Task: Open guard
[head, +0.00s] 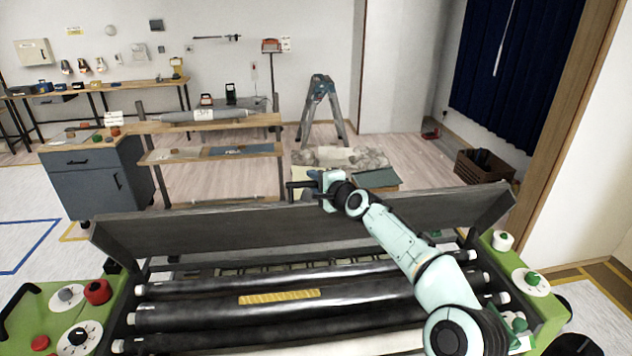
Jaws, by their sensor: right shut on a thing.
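The guard (200,236) is a long dark grey panel across the back of the green wallpaper paster. It stands tilted up, with the black rollers (210,315) in front of it open to view. My right arm reaches over the rollers from the lower right. My right gripper (297,190) is at the guard's top edge, near its middle, and is shut on the guard. The exact contact is small and partly hidden by the gripper itself. My left gripper is not in view.
Green side housings with knobs flank the rollers, with a red button (97,291) at left. Behind stand a wooden workbench (210,123), a blue-grey drawer cabinet (98,180), a stepladder (322,110) and a dark crate (484,167). The floor at left is clear.

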